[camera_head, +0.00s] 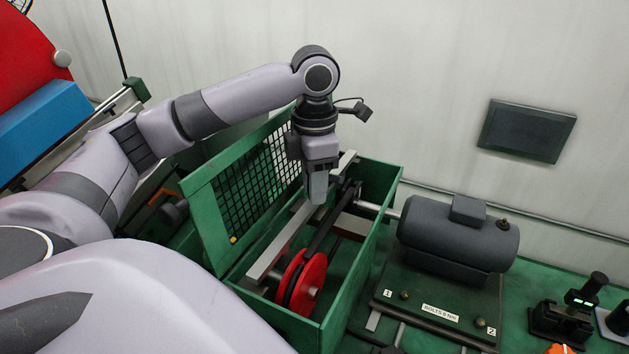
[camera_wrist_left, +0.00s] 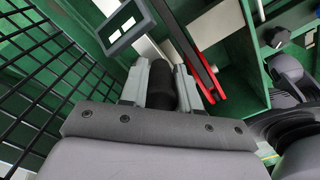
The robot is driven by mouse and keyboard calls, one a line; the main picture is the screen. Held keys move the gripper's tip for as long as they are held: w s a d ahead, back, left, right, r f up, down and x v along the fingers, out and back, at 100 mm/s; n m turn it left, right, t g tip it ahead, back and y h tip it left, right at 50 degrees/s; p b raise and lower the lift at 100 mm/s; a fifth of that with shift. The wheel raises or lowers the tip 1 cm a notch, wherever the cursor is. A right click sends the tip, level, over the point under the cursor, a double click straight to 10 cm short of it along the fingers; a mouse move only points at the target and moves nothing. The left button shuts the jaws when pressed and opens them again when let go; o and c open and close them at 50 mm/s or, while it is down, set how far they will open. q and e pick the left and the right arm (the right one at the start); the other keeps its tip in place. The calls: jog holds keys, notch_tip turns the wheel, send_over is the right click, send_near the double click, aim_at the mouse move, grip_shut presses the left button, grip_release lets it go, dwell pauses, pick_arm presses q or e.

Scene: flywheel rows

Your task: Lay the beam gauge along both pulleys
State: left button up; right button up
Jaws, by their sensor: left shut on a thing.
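The beam gauge (camera_head: 280,243), a long light-grey bar, lies inside the open green guard box, left of the dark belt and roughly parallel to it. My left gripper (camera_head: 318,198) points down over the bar's middle. In the left wrist view the gripper (camera_wrist_left: 162,88) is shut on a black grip (camera_wrist_left: 161,90), which appears to be the gauge's handle. The red pulley (camera_head: 312,272) stands at the box's near end, close to the bar's near end. Contact between them cannot be told. The far pulley is mostly hidden near the gripper. My right gripper is out of view.
The green box (camera_head: 375,262) has upright walls around the pulleys, with a mesh lid (camera_head: 228,205) raised on its left. A dark grey motor (camera_head: 458,235) stands at the right on its base. Small black tools (camera_head: 565,318) stand further right.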

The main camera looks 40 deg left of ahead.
pick_arm(q)
jog(key=shift+f+b, duration=0.35)
jog(key=shift+f, duration=0.15)
jog(key=o, duration=1.1)
notch_tip(320, 180, up, 7)
jog(key=shift+r+p, duration=0.15)
jog(key=shift+p, duration=0.55)
jog(key=shift+s, duration=0.1)
